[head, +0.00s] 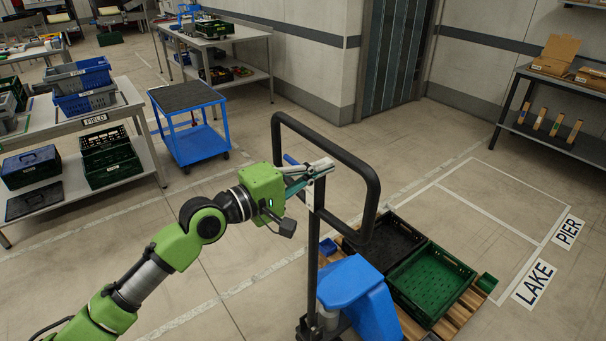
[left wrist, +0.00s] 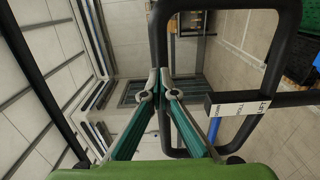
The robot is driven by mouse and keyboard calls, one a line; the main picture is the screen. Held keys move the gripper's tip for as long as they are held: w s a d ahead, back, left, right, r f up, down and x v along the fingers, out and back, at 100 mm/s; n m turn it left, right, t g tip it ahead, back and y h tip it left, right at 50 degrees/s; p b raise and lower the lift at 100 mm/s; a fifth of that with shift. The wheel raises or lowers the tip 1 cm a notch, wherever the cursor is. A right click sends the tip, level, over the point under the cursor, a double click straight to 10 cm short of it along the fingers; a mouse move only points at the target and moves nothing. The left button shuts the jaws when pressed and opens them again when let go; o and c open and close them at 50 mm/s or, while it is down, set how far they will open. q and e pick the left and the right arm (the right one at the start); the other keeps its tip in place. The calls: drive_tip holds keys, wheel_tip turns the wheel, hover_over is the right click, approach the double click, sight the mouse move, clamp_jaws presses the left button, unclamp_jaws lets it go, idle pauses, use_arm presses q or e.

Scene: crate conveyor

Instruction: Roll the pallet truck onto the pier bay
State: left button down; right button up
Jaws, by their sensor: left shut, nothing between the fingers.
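The pallet truck has a blue body (head: 357,288) and a black loop handle (head: 374,190) on an upright post. A pallet (head: 457,317) with crates lies at its forks, by the LAKE label (head: 535,284). The pier bay (head: 497,197) is a white-taped floor rectangle beside the PIER label (head: 568,232), and looks empty. My left gripper (head: 322,168) is at the handle, by the top of the post. Its fingers are shut with nothing between them. In the left wrist view, the fingertips (left wrist: 160,92) are close to a black handle bar (left wrist: 286,60); contact cannot be told.
A black crate (head: 385,243) and a green crate (head: 430,283) sit on the pallet. A blue cart (head: 203,143) and a table with crates (head: 98,122) stand left. A shelf (head: 560,142) stands at the right wall. The floor beyond the truck is clear.

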sight(340, 158)
use_arm(q)
drive_tip(key=shift+x, duration=0.85)
drive_tip(key=shift+w, duration=0.1)
drive_tip(key=shift+w+d, duration=0.2)
drive_tip(key=shift+d, duration=0.15)
drive_tip(key=shift+r, duration=0.15)
drive_tip(key=shift+w+d+r, duration=0.1)
drive_tip(key=shift+r, duration=0.05)
drive_tip(key=shift+w+d, duration=0.2)
drive_tip(key=shift+d, duration=0.15)
drive_tip(key=shift+b+x, duration=0.3)
drive_tip(key=shift+x, duration=1.2)
